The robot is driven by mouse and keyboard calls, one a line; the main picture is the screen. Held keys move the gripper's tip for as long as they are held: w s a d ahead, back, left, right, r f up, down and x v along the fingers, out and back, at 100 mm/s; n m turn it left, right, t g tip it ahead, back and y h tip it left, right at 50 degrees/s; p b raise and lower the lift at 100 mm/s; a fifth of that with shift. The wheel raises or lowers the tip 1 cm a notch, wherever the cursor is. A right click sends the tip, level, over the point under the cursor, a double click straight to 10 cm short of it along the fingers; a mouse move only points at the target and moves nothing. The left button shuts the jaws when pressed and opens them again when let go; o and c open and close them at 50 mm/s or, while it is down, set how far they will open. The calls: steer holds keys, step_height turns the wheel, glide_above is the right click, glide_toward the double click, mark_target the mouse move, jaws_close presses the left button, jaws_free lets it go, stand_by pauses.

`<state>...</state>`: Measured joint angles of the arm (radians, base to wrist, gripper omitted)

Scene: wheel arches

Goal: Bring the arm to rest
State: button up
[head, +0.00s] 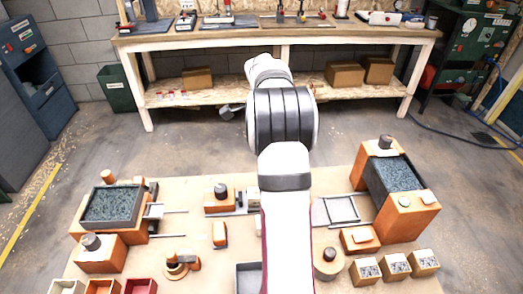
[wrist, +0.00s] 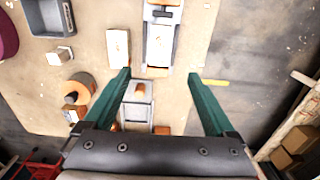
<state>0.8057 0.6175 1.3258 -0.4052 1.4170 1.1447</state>
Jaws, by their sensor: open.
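My gripper (wrist: 160,75) is open in the wrist view, its two green fingers spread apart with nothing held between them. Beyond and between the fingers, a grey fitting (wrist: 136,111) with an orange knob shows on the board (wrist: 100,48); the height of the fingers above it cannot be told. In the head view my white and grey arm rises through the middle of the picture, and my gripper is not visible there.
In the head view, orange blocks with a dark tray stand at the left (head: 135,239) and right (head: 402,222) of the board (head: 338,180). Small open boxes (head: 140,286) line the front left. A wooden workbench (head: 360,38) stands behind, with clear floor before it.

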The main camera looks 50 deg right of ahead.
steer(key=s+a+r+n, duration=0.15)
steer(key=a+n, duration=0.25)
steer(key=a, duration=0.4)
steer(key=s+a+r+n+y, duration=0.1)
steer(key=a+r+n, duration=0.2)
steer(key=a, duration=0.5)
steer(key=s+a+r+n, duration=0.1)
steer(key=a+r+n, duration=0.25)
steer(key=a, duration=0.45)
steer(key=s+a+f+n, duration=0.2)
steer(key=s+a+n, duration=0.3)
steer(key=s, duration=0.3)
steer(key=s+a+f+n, duration=0.3)
steer(key=s+a+n, duration=0.3)
steer(key=s+a, duration=0.2)
steer(key=shift+s+a+y, duration=0.15)
steer(key=shift+a+y, duration=0.05)
steer(key=shift+y, duration=0.2)
